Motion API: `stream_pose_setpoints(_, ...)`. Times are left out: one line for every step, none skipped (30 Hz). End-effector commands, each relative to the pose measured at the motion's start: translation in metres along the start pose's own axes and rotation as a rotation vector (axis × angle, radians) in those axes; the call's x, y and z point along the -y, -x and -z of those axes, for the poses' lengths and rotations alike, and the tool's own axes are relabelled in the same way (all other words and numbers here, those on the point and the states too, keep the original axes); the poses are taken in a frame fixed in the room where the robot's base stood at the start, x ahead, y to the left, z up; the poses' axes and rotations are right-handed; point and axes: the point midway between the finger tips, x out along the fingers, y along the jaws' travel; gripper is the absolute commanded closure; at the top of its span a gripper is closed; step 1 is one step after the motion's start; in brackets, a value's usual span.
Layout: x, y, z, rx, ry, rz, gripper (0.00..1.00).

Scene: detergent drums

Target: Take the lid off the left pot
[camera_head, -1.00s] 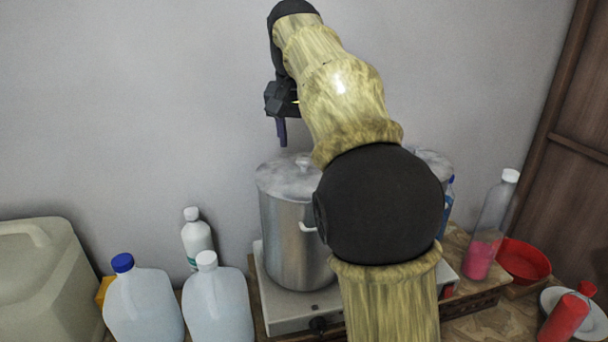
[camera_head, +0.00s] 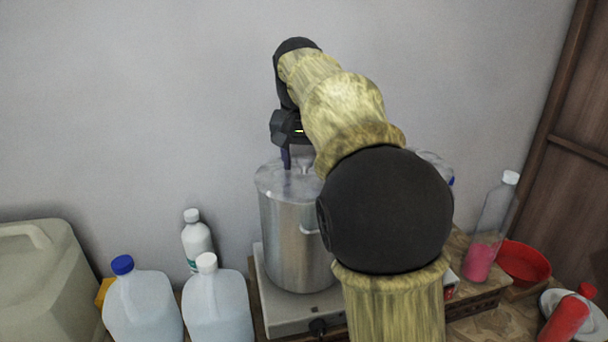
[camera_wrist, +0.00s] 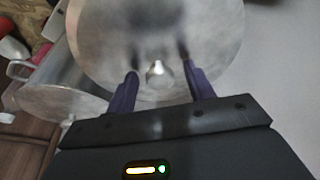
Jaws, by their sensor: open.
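The left pot (camera_head: 290,245) is a tall steel pot on a white stove, with a shiny metal lid (camera_head: 275,182) on top. In the wrist view the lid (camera_wrist: 120,40) fills the upper middle, and its small round knob (camera_wrist: 158,72) lies between my fingertips. My gripper (camera_wrist: 160,82) is open, with its two purple fingers on either side of the knob, apart from it. In the head view my gripper (camera_head: 287,165) points down at the lid. My arm hides the right part of the left pot and most of the second pot (camera_head: 434,162).
The white stove (camera_head: 285,318) sits on a wooden table. Several bottles stand to the left, including a blue-capped jug (camera_head: 143,305) and a white-capped jug (camera_head: 217,305). A clear bottle with pink contents (camera_head: 490,230) and a red bowl (camera_head: 523,262) are at the right.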

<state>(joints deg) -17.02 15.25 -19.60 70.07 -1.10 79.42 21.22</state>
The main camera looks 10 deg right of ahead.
Motion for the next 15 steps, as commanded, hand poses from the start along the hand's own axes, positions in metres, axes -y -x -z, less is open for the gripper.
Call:
stream_pose_setpoints(0.0000, 0.0000, 0.0000, 0.000, 0.000, 0.000, 0.47)
stream_pose_setpoints(0.0000, 0.0000, 0.0000, 0.000, 0.000, 0.000, 0.47)
stream_pose_setpoints(0.0000, 0.0000, 0.0000, 0.000, 0.000, 0.000, 0.47)
stream_pose_setpoints(0.0000, 0.0000, 0.0000, 0.000, 0.000, 0.000, 0.47)
stream_pose_setpoints(0.0000, 0.0001, 0.0000, 0.000, 0.000, 0.000, 0.47)
stream_pose_setpoints(0.0000, 0.0001, 0.0000, 0.000, 0.000, 0.000, 0.47)
stream_pose_setpoints(0.0000, 0.0001, 0.0000, 0.000, 0.000, 0.000, 0.47)
stream_pose_setpoints(0.0000, 0.0001, 0.0000, 0.000, 0.000, 0.000, 0.47)
stream_pose_setpoints(0.0000, 0.0001, 0.0000, 0.000, 0.000, 0.000, 0.53)
stream_pose_setpoints(-0.0001, 0.0001, 0.0000, 0.000, 0.000, 0.000, 0.59)
stream_pose_setpoints(-0.0001, 0.0001, 0.0001, 0.000, 0.000, 0.000, 0.65)
stream_pose_setpoints(0.0000, 0.0001, 0.0000, 0.000, 0.000, 0.000, 0.73)
stream_pose_setpoints(0.0001, 0.0001, 0.0000, 0.000, 0.000, 0.000, 0.79)
stream_pose_setpoints(0.0003, 0.0002, -0.0001, 0.000, 0.000, 0.000, 0.84)
stream_pose_setpoints(0.0007, 0.0003, -0.0002, 0.000, 0.001, 0.000, 0.92)
